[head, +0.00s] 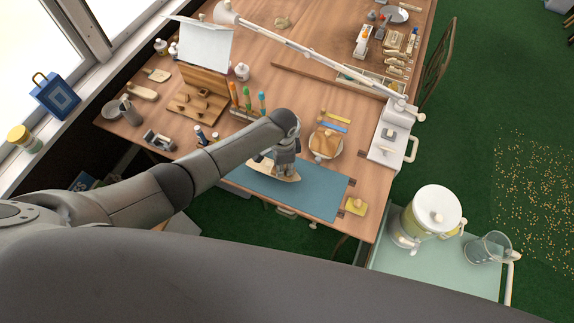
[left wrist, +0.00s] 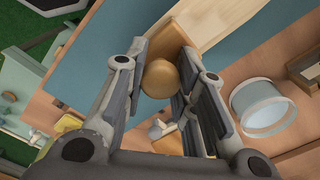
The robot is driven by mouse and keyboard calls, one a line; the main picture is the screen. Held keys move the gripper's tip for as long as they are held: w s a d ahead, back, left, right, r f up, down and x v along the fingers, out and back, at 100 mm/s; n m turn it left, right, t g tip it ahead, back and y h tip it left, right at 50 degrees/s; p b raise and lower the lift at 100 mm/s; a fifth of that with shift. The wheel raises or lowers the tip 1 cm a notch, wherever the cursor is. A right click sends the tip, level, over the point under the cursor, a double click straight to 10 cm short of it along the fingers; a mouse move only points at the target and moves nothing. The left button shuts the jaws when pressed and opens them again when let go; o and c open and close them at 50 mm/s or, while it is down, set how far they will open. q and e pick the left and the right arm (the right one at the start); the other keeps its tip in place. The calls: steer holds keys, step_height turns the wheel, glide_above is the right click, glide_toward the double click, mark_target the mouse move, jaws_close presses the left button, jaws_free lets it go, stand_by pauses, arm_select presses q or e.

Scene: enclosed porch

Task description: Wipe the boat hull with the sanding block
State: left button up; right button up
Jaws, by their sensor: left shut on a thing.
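The boat hull, a pale wooden piece (head: 291,178), lies on the blue mat (head: 315,195) near the table's front. It also shows at the top of the left wrist view (left wrist: 215,18). My right gripper is not in view.
A peg rack (head: 247,105) and a long lamp arm (head: 310,55) are further back. A side cart (head: 440,265) holds a lidded jar.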

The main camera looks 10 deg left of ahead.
arm_select(q)
steer(key=shift+w+a, duration=0.25)
steer(key=shift+a, duration=1.05)
steer(key=shift+w+a, duration=0.3)
steer(key=shift+a, duration=1.05)
steer(key=shift+w+a, duration=0.25)
steer(key=shift+a, duration=1.05)
steer(key=shift+r, duration=0.1)
steer(key=shift+d+r, duration=0.1)
steer(key=shift+r, duration=2.35)
